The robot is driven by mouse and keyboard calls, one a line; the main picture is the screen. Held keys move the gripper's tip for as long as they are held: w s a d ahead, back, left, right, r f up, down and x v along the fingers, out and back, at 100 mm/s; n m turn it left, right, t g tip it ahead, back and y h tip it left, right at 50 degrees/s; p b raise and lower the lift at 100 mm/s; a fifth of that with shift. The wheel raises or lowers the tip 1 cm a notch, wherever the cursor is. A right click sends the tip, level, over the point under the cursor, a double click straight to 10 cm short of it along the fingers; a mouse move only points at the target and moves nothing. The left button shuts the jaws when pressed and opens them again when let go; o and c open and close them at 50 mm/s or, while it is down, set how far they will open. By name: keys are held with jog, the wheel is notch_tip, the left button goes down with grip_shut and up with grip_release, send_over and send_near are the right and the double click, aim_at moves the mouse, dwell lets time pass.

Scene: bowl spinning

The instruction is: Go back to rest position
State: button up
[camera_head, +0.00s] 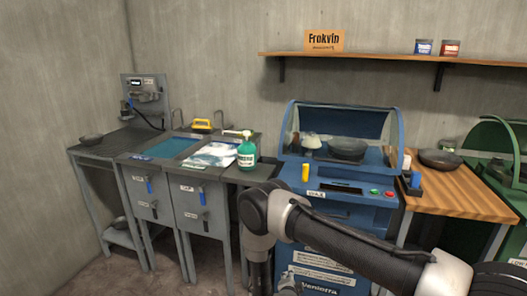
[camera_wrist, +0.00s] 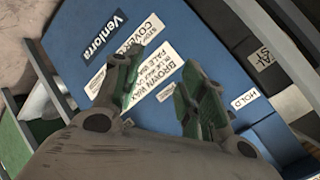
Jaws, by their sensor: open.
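My gripper (camera_wrist: 160,92) shows in the wrist view with its two green-padded fingers apart and nothing between them. It faces the lower front of the blue machine (camera_wrist: 210,40), which carries white labels. In the head view my arm crosses the lower right and bends down in front of the blue machine (camera_head: 340,205). The gripper itself is low in that view and mostly hidden or cut off. A dark bowl (camera_head: 347,147) sits inside the machine, behind its clear hood.
A wooden table (camera_head: 460,195) with a dark bowl (camera_head: 440,158) stands right of the machine, then a green machine (camera_head: 492,145). Floor shows at lower left.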

jog(key=s+a+f+n+g+y, duration=0.2)
jog(key=s+a+n+g, duration=0.1)
jog(key=s+n+g, duration=0.1)
jog(key=s+a+r+n+g+y, duration=0.1)
jog(key=s+r+n+g, duration=0.45)
jog(key=r, duration=0.55)
jog(key=s+d+r+n+g, duration=0.2)
jog(key=s+d+r+n, duration=0.15)
jog(key=r, duration=0.75)
jog(key=s+d+r+n+g, duration=0.2)
jog(key=d+r, duration=0.2)
jog(key=r, duration=0.6)
jog(key=s+d+r+t, duration=0.2)
jog(key=s+d+r, duration=0.3)
jog(key=r, duration=0.5)
jog(key=s+d+r+t, duration=0.2)
jog(key=s+d+r, duration=0.4)
jog(key=d+r, duration=0.3)
jog(key=s+d+r+t, duration=0.2)
jog(key=s+d+r, duration=0.3)
jog(key=r, duration=0.5)
jog(key=shift+s+d+r, duration=0.15)
jog(key=shift+d+r, duration=0.2)
jog(key=shift+d, duration=0.75)
jog(key=shift+o, duration=0.2)
